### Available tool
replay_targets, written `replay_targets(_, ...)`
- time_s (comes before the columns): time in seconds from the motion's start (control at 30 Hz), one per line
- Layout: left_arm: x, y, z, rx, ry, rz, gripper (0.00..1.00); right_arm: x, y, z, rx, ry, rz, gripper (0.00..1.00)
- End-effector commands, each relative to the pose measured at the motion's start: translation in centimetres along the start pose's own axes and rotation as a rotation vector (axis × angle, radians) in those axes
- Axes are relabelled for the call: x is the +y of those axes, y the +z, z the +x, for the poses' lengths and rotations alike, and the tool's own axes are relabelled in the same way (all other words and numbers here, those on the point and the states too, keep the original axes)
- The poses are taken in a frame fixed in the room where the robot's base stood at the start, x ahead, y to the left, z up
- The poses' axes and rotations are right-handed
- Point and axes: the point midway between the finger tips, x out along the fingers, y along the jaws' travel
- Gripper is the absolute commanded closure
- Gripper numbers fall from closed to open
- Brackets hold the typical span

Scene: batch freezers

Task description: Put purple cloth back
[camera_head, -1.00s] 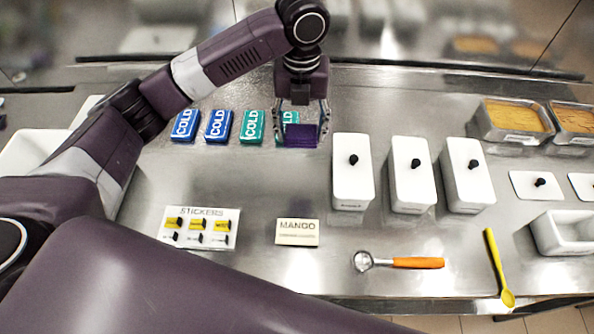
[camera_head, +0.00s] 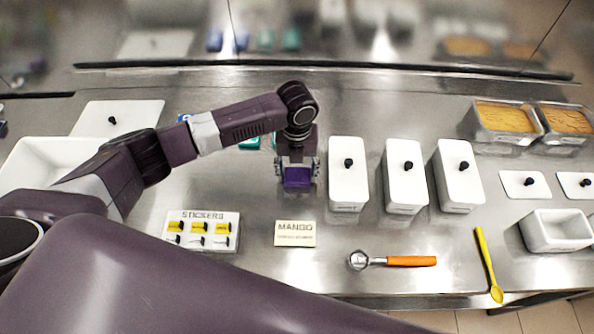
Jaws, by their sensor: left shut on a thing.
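The purple cloth (camera_head: 297,179) is a small folded dark-purple block. My left gripper (camera_head: 297,172) is shut on it, with its fingers at the cloth's left and right sides. It is over the steel counter, left of the nearest white lidded tub (camera_head: 347,180) and above the MANGO card (camera_head: 295,233). I cannot tell whether the cloth touches the counter. My left arm hides most of the COLD packs behind it; parts of a blue pack (camera_head: 184,118) and a green pack (camera_head: 250,143) show. My right gripper is not in view.
Several white lidded tubs stand right of the cloth. A white bin (camera_head: 52,165) stands at far left.

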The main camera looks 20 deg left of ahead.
Motion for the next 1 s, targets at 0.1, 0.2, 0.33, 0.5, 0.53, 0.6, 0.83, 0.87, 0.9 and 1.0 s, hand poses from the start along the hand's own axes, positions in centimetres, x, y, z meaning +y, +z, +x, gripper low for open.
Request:
replay_targets(0.1, 0.0, 0.0, 0.0, 0.000, 0.000, 0.000, 0.66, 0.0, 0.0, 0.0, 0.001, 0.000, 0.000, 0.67)
replay_targets(0.2, 0.0, 0.0, 0.1, 0.000, 0.000, 0.000, 0.66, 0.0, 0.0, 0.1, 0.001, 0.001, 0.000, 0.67)
replay_targets(0.33, 0.0, 0.0, 0.3, 0.000, 0.001, 0.000, 0.42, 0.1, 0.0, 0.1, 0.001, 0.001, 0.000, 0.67)
replay_targets(0.5, 0.0, 0.0, 0.3, 0.000, 0.001, 0.000, 0.29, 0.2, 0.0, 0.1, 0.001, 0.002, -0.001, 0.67)
replay_targets(0.53, 0.0, 0.0, 0.3, 0.000, 0.001, 0.000, 0.29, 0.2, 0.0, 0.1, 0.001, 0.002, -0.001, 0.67)
replay_targets(0.6, 0.0, 0.0, 0.3, 0.000, 0.001, 0.000, 0.29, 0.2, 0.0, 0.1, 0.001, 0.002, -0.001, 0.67)
replay_targets(0.83, 0.0, 0.1, -0.3, -0.002, -0.001, 0.000, 0.29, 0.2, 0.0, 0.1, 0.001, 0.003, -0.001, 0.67)
replay_targets(0.87, 0.0, 0.1, -0.6, -0.002, -0.002, -0.001, 0.29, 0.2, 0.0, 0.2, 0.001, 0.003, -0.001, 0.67)
replay_targets(0.9, 0.0, 0.1, -1.1, -0.003, -0.001, -0.001, 0.29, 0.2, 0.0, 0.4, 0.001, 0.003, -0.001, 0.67)
replay_targets(1.0, 0.0, 0.2, -2.9, -0.004, -0.002, 0.001, 0.29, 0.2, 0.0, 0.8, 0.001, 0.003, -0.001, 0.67)
